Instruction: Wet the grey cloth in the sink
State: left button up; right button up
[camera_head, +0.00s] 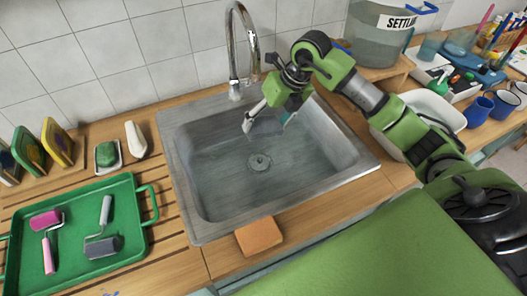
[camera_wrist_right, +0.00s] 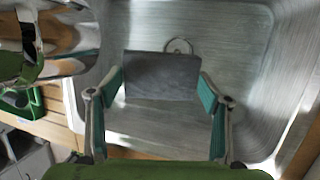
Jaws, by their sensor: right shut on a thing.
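My right gripper (camera_head: 267,121) reaches in from the right over the back part of the metal sink (camera_head: 215,205), close to the tap (camera_head: 233,55). It is shut on the grey cloth, which shows flat and dark grey between the green-padded fingers in the right wrist view (camera_wrist_right: 160,75). In the head view the cloth (camera_head: 266,128) is small and partly hidden by the gripper. The cloth is over the basin, with the drain (camera_head: 259,162) lower in front of it. I see no clear stream from the tap. My left gripper is out of view.
An orange sponge (camera_head: 258,236) lies at the sink's front edge. A green tray (camera_head: 75,265) with two rollers sits on the left. A white tub (camera_head: 430,112) and a large clear container (camera_head: 378,42) stand to the right. The basin floor looks clear.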

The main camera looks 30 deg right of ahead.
aim_at(261, 123)
jog(key=shift+r+p, duration=1.35)
jog(key=shift+r, duration=0.75)
jog(key=shift+f, duration=0.1)
